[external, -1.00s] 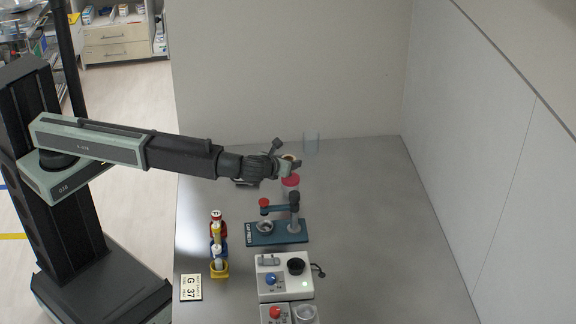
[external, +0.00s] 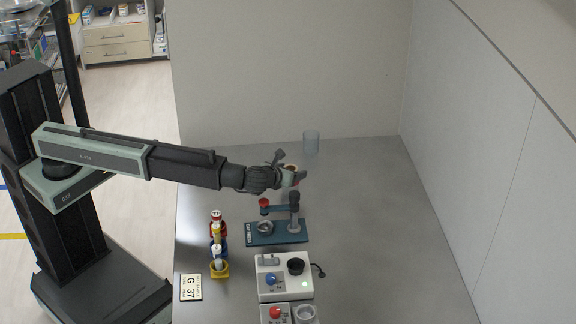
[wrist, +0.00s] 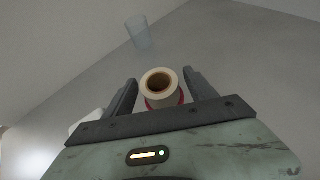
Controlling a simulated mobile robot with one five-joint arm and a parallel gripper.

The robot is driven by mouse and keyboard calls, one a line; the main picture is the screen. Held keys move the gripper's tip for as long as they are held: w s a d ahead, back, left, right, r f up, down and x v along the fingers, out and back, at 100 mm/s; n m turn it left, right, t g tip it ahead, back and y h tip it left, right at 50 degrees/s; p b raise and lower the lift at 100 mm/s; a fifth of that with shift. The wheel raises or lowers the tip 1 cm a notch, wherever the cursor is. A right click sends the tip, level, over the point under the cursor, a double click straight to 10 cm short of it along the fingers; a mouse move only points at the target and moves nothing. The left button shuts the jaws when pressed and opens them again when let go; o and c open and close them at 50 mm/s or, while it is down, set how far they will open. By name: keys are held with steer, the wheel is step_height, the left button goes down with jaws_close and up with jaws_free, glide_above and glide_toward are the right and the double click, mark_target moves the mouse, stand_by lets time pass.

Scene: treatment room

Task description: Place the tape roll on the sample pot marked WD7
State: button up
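The tape roll (wrist: 159,84), a cream ring with a brown core, sits between the two fingers of my gripper (wrist: 161,88) in the wrist view. The fingers lie close along both its sides. In the external view the gripper (external: 286,168) holds the tape roll (external: 291,168) at the far part of the bench. A red-lidded pot (wrist: 180,97) shows under the roll in the wrist view, mostly hidden by it. Whether the roll touches the lid cannot be told. No WD7 marking is readable.
A clear beaker (external: 311,141) stands behind the gripper. In front are a blue cap press (external: 262,239), a stack of coloured bottles (external: 217,240), a white device (external: 271,286) and a G 37 card (external: 191,288). The right side of the bench is clear.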

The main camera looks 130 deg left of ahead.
steer(key=shift+r, duration=0.1)
steer(key=shift+d+r+p, duration=0.2)
steer(key=shift+r+p, duration=0.1)
steer(key=shift+p, duration=0.15)
steer(key=p+v, duration=0.5)
steer(key=v, duration=0.6)
steer(key=shift+d, duration=0.25)
